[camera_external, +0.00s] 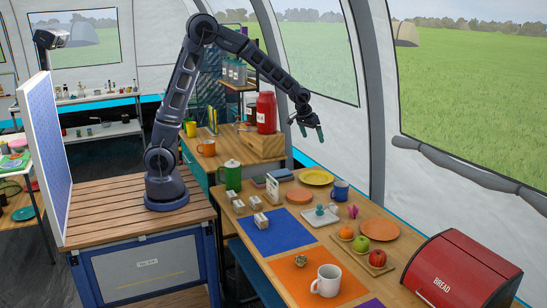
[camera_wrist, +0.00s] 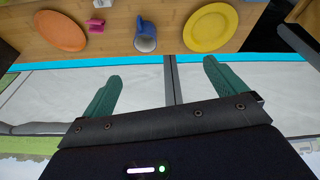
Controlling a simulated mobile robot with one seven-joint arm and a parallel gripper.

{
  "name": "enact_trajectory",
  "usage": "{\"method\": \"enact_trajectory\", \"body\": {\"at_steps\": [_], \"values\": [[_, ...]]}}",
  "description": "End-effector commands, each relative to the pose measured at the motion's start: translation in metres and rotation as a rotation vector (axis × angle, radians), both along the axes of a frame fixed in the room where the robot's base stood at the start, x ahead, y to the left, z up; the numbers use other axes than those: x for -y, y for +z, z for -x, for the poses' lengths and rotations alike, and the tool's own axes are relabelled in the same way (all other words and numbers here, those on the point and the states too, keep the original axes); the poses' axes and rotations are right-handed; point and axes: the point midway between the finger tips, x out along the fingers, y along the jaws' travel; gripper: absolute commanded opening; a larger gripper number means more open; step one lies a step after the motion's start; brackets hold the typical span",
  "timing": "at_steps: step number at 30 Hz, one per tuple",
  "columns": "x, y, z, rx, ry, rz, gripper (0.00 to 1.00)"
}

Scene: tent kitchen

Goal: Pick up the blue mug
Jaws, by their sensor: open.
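The blue mug (camera_external: 340,190) stands upright on the wooden table near its far edge, between the yellow plate and an orange plate. In the wrist view the blue mug (camera_wrist: 146,38) is at the top middle, apart from the fingers, its pale inside partly showing. My gripper (camera_external: 312,131) hangs in the air above and beyond the table's far edge, higher than the mug. In the wrist view my gripper (camera_wrist: 160,80) has its two green fingers spread wide with nothing between them.
The yellow plate (camera_external: 316,177) and orange plate (camera_external: 380,229) flank the mug. A pink item (camera_external: 353,211) and a white tray (camera_external: 320,215) are near it. A red canister (camera_external: 266,112) stands on a wooden box. The tent wall is close behind the table.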

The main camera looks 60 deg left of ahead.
Motion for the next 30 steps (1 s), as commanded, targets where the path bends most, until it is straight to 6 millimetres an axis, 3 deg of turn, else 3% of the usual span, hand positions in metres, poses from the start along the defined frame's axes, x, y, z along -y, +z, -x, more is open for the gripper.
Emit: {"method": "enact_trajectory", "body": {"at_steps": [9,18,30], "values": [[0.033,-0.090,-0.064,0.002,0.015,-0.032,0.96],[0.060,-0.168,-0.104,0.015,0.020,-0.060,0.96],[0.065,-0.203,-0.118,0.021,0.021,-0.068,0.96]]}}
